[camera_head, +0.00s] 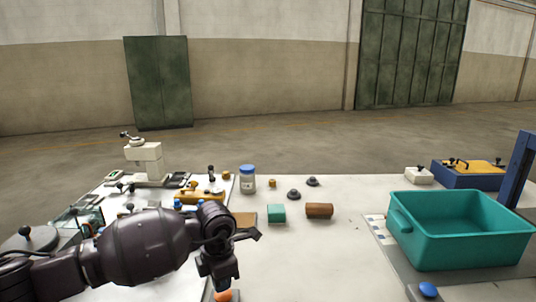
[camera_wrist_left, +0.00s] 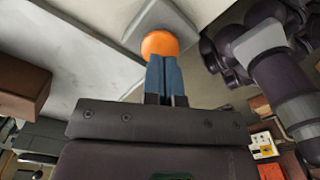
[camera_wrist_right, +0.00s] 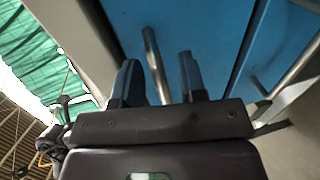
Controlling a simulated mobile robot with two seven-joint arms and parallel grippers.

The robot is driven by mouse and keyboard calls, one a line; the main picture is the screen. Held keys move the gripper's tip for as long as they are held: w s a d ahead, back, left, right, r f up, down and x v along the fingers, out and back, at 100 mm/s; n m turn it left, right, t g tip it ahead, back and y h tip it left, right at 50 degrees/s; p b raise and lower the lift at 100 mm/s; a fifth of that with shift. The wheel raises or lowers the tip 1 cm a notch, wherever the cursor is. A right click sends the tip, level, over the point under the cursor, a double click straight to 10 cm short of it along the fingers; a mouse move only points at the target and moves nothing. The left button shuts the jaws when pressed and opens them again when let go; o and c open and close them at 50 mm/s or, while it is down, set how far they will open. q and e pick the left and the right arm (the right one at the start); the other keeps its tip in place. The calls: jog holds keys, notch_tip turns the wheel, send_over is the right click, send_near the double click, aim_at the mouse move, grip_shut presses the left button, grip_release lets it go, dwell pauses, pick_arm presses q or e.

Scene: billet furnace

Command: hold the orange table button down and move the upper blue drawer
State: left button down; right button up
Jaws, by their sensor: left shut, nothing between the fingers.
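The orange table button (camera_head: 223,296) shows at the bottom of the head view, partly hidden below my left gripper (camera_head: 219,278). In the left wrist view the button (camera_wrist_left: 160,45) sits on a grey base. My left gripper's blue fingertips (camera_wrist_left: 164,62) are shut together, empty, and right at the button's edge; I cannot tell whether it is pressed down. In the right wrist view my right gripper (camera_wrist_right: 160,78) is open before blue drawer fronts (camera_wrist_right: 195,25). A silver bar handle (camera_wrist_right: 154,58) runs between its fingers, with gaps on both sides. I cannot tell which drawer is the upper one.
A second silver handle (camera_wrist_right: 290,65) is at the right of the right wrist view. The table's middle is clear.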

grip_shut()
jog(key=shift+f, duration=0.1)
